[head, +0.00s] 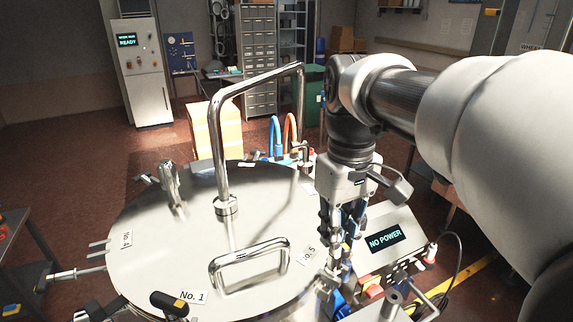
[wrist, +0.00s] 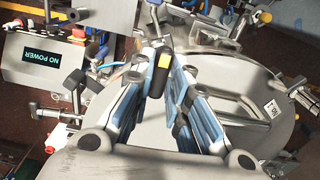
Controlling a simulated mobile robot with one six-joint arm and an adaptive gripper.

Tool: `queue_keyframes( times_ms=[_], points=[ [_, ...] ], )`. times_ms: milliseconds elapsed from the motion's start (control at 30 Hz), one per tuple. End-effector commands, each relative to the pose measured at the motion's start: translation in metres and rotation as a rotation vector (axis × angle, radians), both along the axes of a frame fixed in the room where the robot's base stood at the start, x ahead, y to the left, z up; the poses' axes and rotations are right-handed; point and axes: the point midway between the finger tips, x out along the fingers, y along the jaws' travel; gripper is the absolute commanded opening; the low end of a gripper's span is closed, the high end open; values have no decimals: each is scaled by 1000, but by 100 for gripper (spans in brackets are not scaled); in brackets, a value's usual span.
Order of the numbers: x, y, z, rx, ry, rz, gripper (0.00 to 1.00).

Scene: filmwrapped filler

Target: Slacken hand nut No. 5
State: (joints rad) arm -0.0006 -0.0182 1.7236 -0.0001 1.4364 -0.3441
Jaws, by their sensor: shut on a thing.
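The round steel lid (head: 150,250) carries numbered labels; the No. 5 label (head: 308,254) is at its right rim, just left of my gripper (head: 337,262). In the wrist view my gripper (wrist: 161,85) has its two long, blue-sided fingers on either side of a black hand nut with an orange-yellow end (wrist: 162,75). The gripper is shut on this nut. In the head view the fingers hide most of the nut. Its own number does not show, but the No. 5 label is beside it.
A NO POWER panel (head: 384,239) stands close right of my gripper. The lid has a low handle (head: 250,262) and a tall bent tube (head: 213,140). Another black hand nut (head: 168,302) is by the No. 1 label (head: 194,296). Blue and orange hoses (head: 276,135) stand behind.

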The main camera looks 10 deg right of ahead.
Motion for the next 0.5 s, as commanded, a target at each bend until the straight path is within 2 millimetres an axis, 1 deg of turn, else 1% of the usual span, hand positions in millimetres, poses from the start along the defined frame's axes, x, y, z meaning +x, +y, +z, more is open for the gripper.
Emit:
queue_keyframes(
  times_ms=[500],
  points=[
    [1, -1, 1, 0, 0, 489, 0]
  ],
)
